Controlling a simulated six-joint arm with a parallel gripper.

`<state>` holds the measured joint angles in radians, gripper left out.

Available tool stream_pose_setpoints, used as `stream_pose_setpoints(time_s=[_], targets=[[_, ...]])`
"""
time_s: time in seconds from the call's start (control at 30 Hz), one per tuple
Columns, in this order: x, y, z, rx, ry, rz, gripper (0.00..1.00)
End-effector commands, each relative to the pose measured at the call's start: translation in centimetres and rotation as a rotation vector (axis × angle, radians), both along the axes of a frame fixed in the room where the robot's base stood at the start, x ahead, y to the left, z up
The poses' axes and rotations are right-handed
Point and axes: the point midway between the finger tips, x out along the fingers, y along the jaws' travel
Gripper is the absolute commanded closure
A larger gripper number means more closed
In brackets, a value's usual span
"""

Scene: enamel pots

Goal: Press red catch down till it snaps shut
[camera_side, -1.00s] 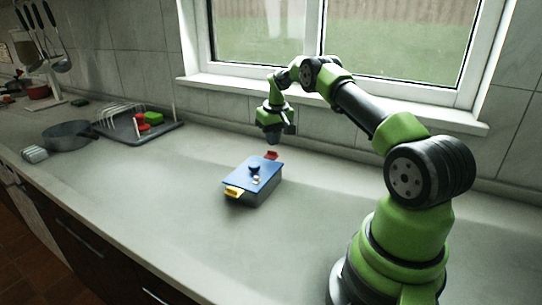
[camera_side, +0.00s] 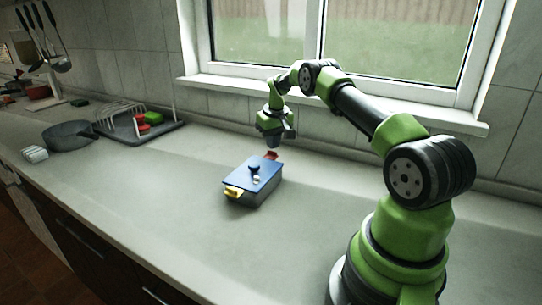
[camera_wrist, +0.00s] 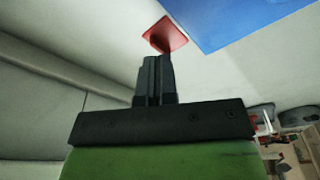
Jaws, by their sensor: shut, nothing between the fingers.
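A grey pot box (camera_side: 246,196) with a blue lid (camera_side: 250,168) stands on the counter. The red catch (camera_side: 271,156) sticks out at the lid's far end, its top partly hidden by my gripper. In the wrist view the red catch (camera_wrist: 165,34) sits beside the lid's blue edge (camera_wrist: 222,20), just beyond my fingertips. My gripper (camera_side: 271,144) is shut and empty, pointing down right over the catch. The closed fingers (camera_wrist: 155,62) show in the wrist view; I cannot tell whether they touch it. A yellow catch (camera_side: 233,192) is at the near end.
A drying rack on a dark tray (camera_side: 140,133) holds red and green items at the left. The counter around the pot box is clear. The tiled wall and window sill (camera_side: 340,100) lie behind my arm.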

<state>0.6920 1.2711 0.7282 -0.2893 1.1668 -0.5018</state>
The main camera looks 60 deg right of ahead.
Motion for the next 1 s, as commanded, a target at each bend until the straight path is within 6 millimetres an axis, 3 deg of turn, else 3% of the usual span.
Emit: stream_pose_setpoints(time_s=[1.0], targets=[[0.0,0.0,-2.1,0.001,0.000,0.000,1.00]])
